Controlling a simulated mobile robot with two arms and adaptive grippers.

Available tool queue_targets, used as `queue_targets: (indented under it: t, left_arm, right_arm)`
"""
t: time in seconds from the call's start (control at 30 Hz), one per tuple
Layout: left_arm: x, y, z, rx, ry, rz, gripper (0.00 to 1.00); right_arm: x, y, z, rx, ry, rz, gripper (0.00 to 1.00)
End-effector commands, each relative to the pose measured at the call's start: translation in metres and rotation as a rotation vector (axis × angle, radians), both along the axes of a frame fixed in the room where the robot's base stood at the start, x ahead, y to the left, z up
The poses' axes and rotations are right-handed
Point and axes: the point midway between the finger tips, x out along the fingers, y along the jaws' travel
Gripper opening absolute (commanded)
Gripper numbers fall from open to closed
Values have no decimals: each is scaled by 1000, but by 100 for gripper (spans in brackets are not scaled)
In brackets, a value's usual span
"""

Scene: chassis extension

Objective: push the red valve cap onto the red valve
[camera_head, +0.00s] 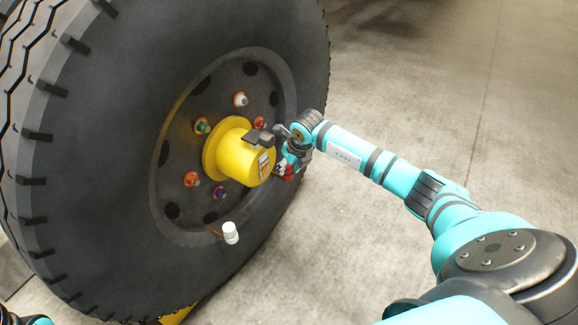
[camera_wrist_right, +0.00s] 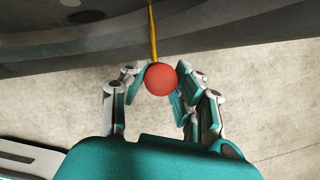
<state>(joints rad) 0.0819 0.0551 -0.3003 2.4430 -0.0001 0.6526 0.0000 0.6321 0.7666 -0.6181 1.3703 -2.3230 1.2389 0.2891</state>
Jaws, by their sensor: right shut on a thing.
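The red valve cap (camera_wrist_right: 161,79) is a round red piece between the fingertips of my right gripper (camera_wrist_right: 155,80). In the head view, the cap (camera_head: 288,172) shows partly behind the fingers, right of the yellow hub. My right gripper (camera_head: 290,160) is shut on it. In the wrist view a thin yellow stem (camera_wrist_right: 153,30) runs from the dark wheel to the far side of the cap. I cannot tell whether stem and cap touch. A small red fitting (camera_head: 260,122) sits on the wheel face above the hub. My left gripper is not in view.
The large black tire (camera_head: 95,150) fills the left. Its yellow hub (camera_head: 238,153) sticks out close to my right gripper. White (camera_head: 240,99), green (camera_head: 202,126), orange (camera_head: 191,179) and purple (camera_head: 219,192) fittings surround it. A white cap (camera_head: 230,232) stands out lower. Concrete floor is clear at right.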

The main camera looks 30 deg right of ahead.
Motion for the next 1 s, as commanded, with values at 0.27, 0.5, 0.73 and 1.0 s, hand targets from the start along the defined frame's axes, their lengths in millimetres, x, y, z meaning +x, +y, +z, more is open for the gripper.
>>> queue_targets:
  t: [0.27, 0.5, 0.73, 1.0]
  left_arm:
    - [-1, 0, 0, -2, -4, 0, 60]
    - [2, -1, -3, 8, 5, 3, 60]
    - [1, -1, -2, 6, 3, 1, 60]
    - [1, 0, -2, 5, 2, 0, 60]
  right_arm:
    - [-5, 1, -10, -1, 17, 2, 56]
    - [-4, 1, -7, -1, 14, 2, 56]
    - [-13, 0, 22, -3, 8, 2, 56]
    - [-35, 0, 75, -4, 9, 3, 56]
